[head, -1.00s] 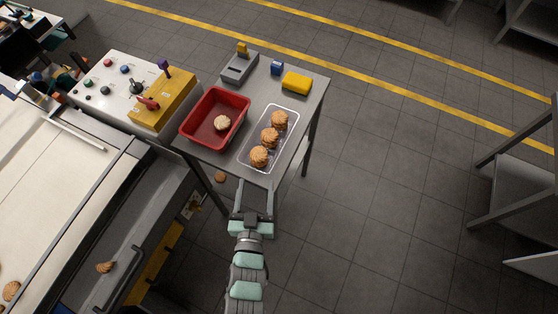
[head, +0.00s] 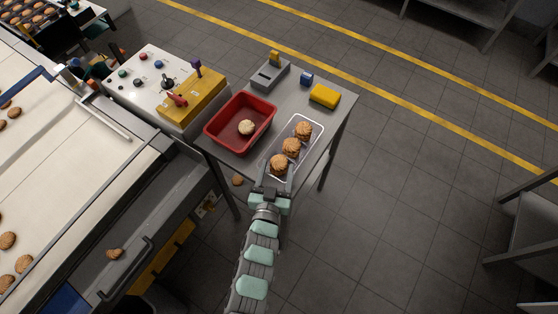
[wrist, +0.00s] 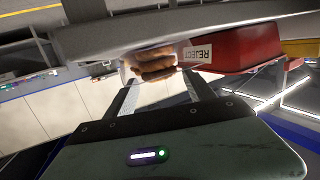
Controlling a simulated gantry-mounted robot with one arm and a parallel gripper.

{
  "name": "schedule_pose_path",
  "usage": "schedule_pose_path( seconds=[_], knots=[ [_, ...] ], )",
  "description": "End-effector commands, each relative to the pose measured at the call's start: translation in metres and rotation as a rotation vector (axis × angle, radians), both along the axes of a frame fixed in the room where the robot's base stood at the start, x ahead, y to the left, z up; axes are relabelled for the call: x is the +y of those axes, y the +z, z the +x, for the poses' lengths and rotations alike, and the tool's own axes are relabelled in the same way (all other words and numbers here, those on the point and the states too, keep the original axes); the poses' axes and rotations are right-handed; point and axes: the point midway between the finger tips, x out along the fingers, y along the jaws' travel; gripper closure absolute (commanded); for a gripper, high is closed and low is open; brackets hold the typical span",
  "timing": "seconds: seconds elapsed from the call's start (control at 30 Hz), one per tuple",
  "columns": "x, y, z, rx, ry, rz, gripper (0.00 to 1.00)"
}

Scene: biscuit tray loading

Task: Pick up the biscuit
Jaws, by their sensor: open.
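Biscuits stand in several places. Three brown biscuit stacks, the nearest (head: 279,163), sit in a row in a clear tray (head: 316,142) on a small grey table. A paler biscuit (head: 246,127) lies in the red bin (head: 214,136). One biscuit (head: 237,181) is low down beside the table, and another (head: 115,254) lies on the grey ledge at the conveyor. My gripper (head: 278,178) is open at the table's near edge, close to the nearest stack. In the wrist view, my open fingers (wrist: 160,76) point towards brown biscuits (wrist: 153,62), with nothing seen held between them.
The red bin, marked REJECT in the wrist view (wrist: 235,50), is left of the tray. A control box (head: 165,85) and biscuit-carrying conveyor (head: 75,150) are left.

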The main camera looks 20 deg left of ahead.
Motion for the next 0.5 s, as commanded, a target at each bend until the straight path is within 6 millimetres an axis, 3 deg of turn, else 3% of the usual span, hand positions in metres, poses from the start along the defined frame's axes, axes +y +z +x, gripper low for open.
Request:
schedule_pose_path(
  seconds=[0.1,0.3,0.5],
  knots=[
    [0.0018,-0.0008,0.01,-0.001,0.0,0.0,0.38],
    [0.002,-0.0017,0.0098,0.0,0.0,-0.001,0.38],
    [0.0019,-0.0017,0.0096,0.0,0.0,-0.001,0.54]
  ],
)
